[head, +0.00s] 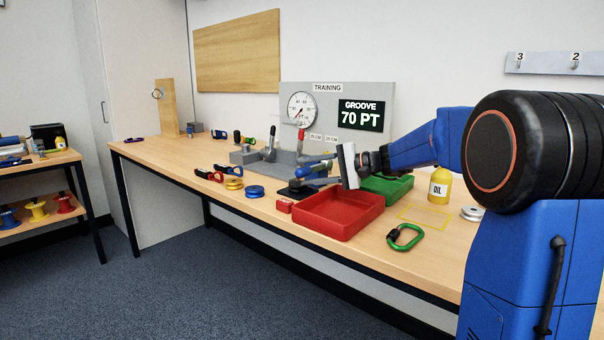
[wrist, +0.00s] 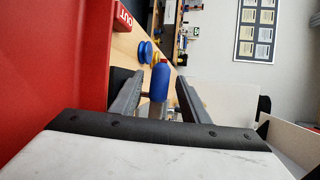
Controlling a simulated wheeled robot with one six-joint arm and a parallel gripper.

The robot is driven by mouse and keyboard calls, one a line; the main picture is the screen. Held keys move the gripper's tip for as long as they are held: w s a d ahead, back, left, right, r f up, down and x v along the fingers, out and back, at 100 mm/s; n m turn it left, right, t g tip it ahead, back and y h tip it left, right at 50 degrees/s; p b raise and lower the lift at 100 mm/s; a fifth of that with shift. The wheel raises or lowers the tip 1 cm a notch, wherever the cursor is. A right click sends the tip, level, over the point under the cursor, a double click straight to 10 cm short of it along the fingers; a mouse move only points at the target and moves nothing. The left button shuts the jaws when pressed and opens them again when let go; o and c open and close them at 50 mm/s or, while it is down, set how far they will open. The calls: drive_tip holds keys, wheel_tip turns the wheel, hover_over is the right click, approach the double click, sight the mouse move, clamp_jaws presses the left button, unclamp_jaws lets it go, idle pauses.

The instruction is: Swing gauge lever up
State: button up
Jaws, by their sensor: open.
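A grey test rig with a round dial gauge (head: 302,109) stands at the back of the workbench. A blue handle (head: 313,168) lies low in front of the rig, beside my gripper (head: 308,174). In the wrist view the blue handle (wrist: 159,84) has a red tip and shows between the two fingers of my gripper (wrist: 160,79). The fingers are open, with gaps on both sides; I cannot tell whether they touch it. A red upright handle (head: 301,134) is below the dial, and a black upright lever (head: 271,141) is to its left. The blue handle's base is partly hidden.
A red tray (head: 340,226) is just in front of my gripper, with a green tray (head: 386,190) behind it. The bench's left part is clearer.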

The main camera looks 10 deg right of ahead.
drive_tip(key=shift+x, duration=1.15)
clamp_jaws()
